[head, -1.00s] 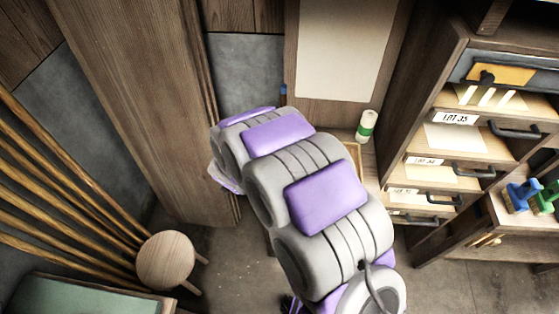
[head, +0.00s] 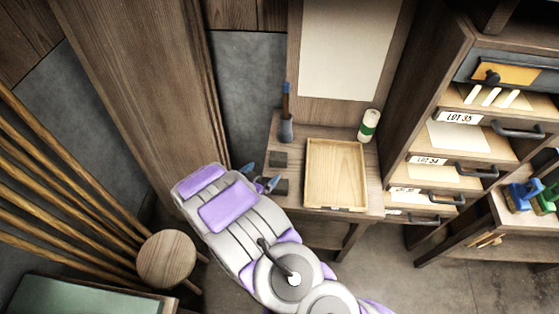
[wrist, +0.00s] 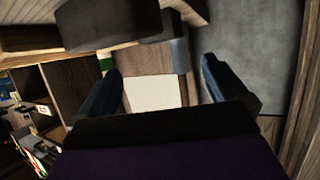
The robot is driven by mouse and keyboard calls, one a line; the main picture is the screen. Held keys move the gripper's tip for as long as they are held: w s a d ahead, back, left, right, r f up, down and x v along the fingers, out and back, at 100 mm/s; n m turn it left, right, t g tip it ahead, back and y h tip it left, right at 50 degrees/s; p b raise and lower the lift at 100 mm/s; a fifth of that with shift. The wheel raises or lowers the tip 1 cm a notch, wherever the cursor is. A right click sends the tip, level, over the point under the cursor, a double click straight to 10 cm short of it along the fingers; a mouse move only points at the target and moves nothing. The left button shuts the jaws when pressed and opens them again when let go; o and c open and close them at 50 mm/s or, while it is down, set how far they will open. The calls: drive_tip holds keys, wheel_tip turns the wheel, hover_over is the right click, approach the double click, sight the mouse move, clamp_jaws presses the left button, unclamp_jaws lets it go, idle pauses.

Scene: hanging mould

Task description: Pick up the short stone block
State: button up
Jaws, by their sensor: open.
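Two dark flat stone blocks lie on the left part of the wooden bench in the head view, a far one (head: 279,158) and a near one (head: 281,187). They look alike in size there, and I cannot tell which is the short one. My gripper (head: 260,176) is open and empty at the bench's left edge, just left of the blocks. In the wrist view, my gripper's (wrist: 165,72) two blue fingers are spread with nothing between them. A dark block (wrist: 110,22) looms large at the top of that view, outside the fingers.
A shallow wooden tray (head: 311,172) sits right of the blocks. A blue-grey cup with a brush (head: 286,128) stands behind them, and a green-banded white roll (head: 369,125) at the back right. A drawer cabinet (head: 405,120) bounds the right; a stool (head: 166,258) stands left.

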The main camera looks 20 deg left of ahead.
sight(277, 159)
drive_tip(key=w+f, duration=0.2)
drive_tip(key=w, duration=0.1)
drive_tip(key=shift+a, duration=0.4)
drive_tip(key=shift+w+d+f+b, duration=0.15)
drive_tip(key=shift+w+d, duration=0.2)
drive_tip(key=shift+w, duration=0.25)
drive_tip(key=shift+w+d+f+b, duration=0.15)
drive_tip(key=shift+w+d, duration=0.15)
drive_tip(key=shift+w, duration=0.25)
drive_tip(key=shift+w+d+r, duration=0.15)
drive_tip(key=shift+w+d, duration=0.25)
drive_tip(key=shift+d, duration=0.15)
drive_tip(key=w, duration=0.1)
drive_tip(key=w+f, duration=0.1)
drive_tip(key=w+a+f+b, duration=0.1)
drive_tip(key=w, duration=0.1)
drive_tip(key=shift+w+f, duration=0.1)
drive_tip(key=shift+d, duration=0.25)
drive_tip(key=shift+d+r, duration=0.2)
drive_tip(key=shift+d, duration=0.2)
drive_tip(key=c, duration=0.3)
drive_tip(key=shift+c, duration=0.9)
drive_tip(key=shift+a+f, duration=0.1)
drive_tip(key=shift+a, duration=0.35)
drive_tip(key=c, duration=0.6)
drive_tip(key=shift+c, duration=0.7)
drive_tip(key=shift+d, duration=0.15)
